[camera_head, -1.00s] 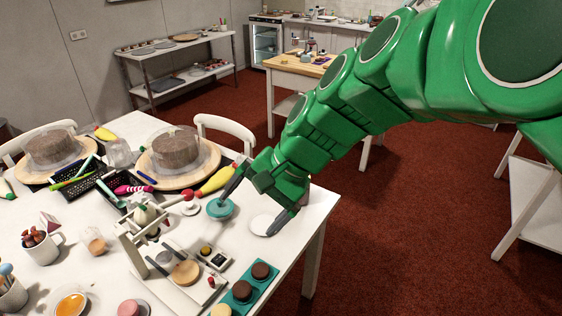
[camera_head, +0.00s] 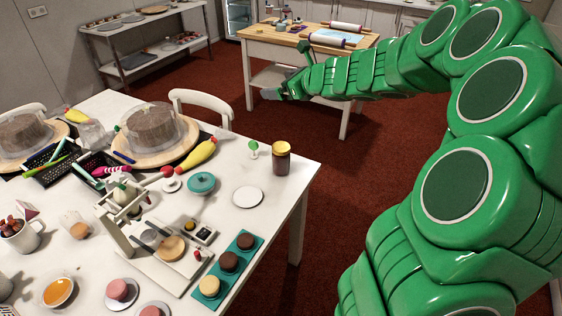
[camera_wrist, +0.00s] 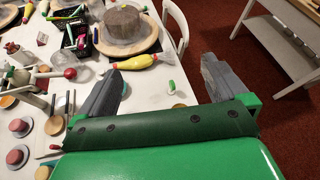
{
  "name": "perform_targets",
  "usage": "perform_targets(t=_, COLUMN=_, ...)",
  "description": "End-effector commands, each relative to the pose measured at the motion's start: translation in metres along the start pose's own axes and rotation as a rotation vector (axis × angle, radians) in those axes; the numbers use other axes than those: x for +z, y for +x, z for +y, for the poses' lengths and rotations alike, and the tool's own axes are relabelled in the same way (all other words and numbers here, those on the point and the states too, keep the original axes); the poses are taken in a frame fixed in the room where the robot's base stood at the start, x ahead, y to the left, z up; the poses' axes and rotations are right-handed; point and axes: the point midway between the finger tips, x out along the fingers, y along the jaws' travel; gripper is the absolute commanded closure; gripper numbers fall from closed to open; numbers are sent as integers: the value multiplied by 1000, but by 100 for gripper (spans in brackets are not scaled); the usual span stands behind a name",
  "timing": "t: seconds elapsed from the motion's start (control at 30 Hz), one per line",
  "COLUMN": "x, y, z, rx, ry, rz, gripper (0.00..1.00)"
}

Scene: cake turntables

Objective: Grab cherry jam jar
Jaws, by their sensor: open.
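A dark red-brown jar with a gold lid (camera_head: 281,158), likely the cherry jam jar, stands upright near the table's far right corner in the head view. My gripper (camera_head: 284,80) appears above and beyond it in that view, apart from the jar. In the wrist view my gripper (camera_wrist: 160,68) has its two grey fingers spread wide with nothing between them.
Cake turntables, a yellow bottle (camera_head: 197,155) and a scale crowd the white table (camera_head: 232,228). Red floor lies right of it.

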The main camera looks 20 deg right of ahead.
Motion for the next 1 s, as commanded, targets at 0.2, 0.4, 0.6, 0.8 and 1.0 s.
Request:
perform_targets(t=0.2, x=-32, y=2, z=-43, rx=-93, ry=186, rz=17, gripper=0)
perform_targets(t=0.4, x=-54, y=9, z=-48, rx=-113, ry=230, rz=16, gripper=0)
perform_targets(t=0.6, x=-78, y=19, z=-44, rx=-112, ry=229, rz=16, gripper=0)
perform_targets(t=0.8, x=-110, y=32, z=-38, rx=-111, ry=230, rz=16, gripper=0)
perform_targets(t=1.0, x=-150, y=49, z=-30, rx=-111, ry=230, rz=18, gripper=0)
